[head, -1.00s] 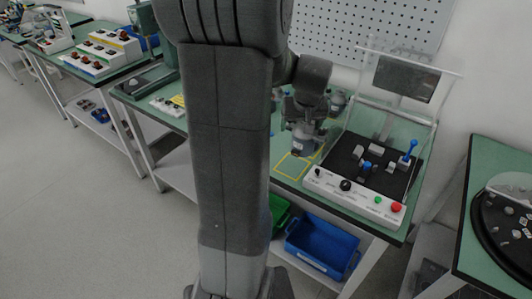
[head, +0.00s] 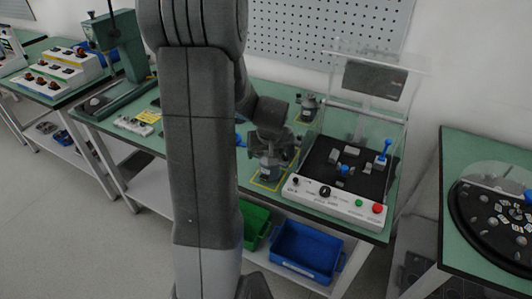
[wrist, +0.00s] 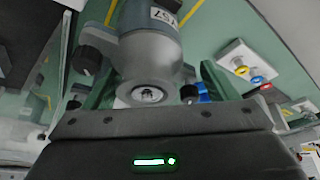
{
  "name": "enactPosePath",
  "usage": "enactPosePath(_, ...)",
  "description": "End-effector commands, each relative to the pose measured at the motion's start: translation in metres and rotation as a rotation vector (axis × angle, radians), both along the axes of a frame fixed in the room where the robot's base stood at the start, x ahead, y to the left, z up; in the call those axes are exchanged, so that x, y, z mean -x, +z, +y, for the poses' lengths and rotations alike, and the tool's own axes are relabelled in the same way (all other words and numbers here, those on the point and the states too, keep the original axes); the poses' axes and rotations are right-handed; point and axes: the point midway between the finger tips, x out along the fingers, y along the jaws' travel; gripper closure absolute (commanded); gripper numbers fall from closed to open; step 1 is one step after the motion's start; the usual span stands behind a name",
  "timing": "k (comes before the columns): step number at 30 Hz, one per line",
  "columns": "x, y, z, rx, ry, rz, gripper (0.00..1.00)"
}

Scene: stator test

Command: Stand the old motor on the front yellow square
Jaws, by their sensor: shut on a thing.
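The old motor (head: 269,168) is a grey cylinder with a pale label, held upright in my gripper (head: 271,149). In the wrist view the motor (wrist: 150,48) shows its round end close up, between the green fingers of my gripper (wrist: 155,82). The front yellow square (head: 257,186) is an outline on the green bench, left of the control box. The motor's lower end overlaps this square in the head view and hides part of it. I cannot tell whether it touches the bench.
A control box (head: 335,200) with a clear raised cover stands just right of the motor. Another grey motor (head: 308,104) stands farther back by a yellow outline. Blue (head: 305,252) and green (head: 256,222) bins sit on the shelf below. A green press (head: 122,50) stands at left.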

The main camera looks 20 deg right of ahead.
Motion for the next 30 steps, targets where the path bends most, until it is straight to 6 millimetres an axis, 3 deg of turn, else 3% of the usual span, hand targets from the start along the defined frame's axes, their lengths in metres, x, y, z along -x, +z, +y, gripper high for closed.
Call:
enactPosePath(14, 0.000, -0.010, 0.000, 0.003, 0.000, -0.002, 0.91)
enactPosePath(15, 0.000, -0.010, 0.000, 0.001, 0.000, 0.000, 0.16)
enactPosePath(17, 0.000, -0.009, 0.000, 0.000, 0.000, 0.000, 0.04)
enactPosePath(18, 0.000, -0.009, 0.000, 0.000, 0.000, 0.000, 0.00)
enactPosePath(30, 0.003, 0.001, 0.000, 0.002, 0.000, -0.003, 0.00)
